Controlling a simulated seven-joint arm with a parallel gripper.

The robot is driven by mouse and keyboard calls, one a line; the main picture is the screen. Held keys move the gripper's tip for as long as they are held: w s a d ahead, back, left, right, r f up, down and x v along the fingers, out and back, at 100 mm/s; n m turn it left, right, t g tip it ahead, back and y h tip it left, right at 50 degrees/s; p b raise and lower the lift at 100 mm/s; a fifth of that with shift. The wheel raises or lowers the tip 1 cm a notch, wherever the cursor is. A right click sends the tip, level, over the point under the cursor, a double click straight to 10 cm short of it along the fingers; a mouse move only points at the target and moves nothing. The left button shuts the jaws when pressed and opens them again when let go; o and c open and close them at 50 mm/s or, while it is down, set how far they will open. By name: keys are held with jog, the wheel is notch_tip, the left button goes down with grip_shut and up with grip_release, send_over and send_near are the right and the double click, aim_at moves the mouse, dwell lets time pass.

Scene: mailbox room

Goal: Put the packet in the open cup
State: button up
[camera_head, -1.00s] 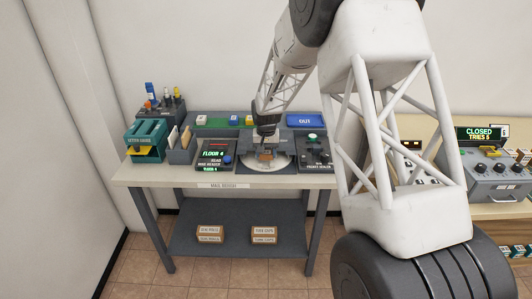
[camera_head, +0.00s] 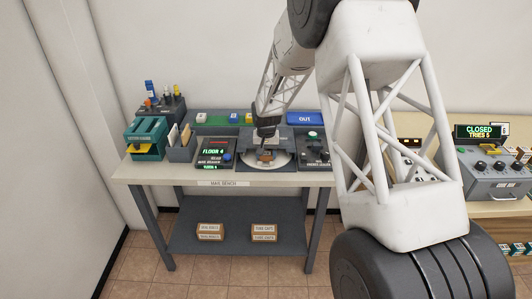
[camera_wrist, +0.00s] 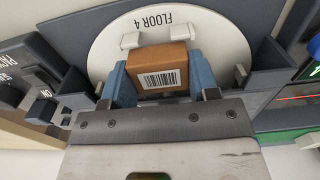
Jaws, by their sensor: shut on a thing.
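The packet (camera_wrist: 160,76) is a small brown box with a barcode label. My gripper (camera_wrist: 158,88) is shut on it, with a blue finger on each side. Both are over a round white disc (camera_wrist: 108,48) marked FLOOR 4 in the wrist view. White bracket-like pieces (camera_wrist: 158,36) stand on the disc just beyond the packet; I cannot tell whether they form the open cup. In the head view my gripper (camera_head: 266,147) is low over the disc (camera_head: 287,159) on the bench. Whether the packet touches the disc is hidden.
A FLOOR 4 display box (camera_head: 213,153) stands left of the disc, and a dark control box (camera_head: 313,152) right of it. A teal rack (camera_head: 146,139) and grey sorter sit farther left. A blue OUT tray (camera_head: 304,119) is behind. The bench (camera_head: 160,178) is crowded.

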jog(key=shift+f, duration=0.7)
jog(key=o, duration=1.3)
jog(key=shift+r, duration=0.15)
jog(key=shift+r, duration=2.85)
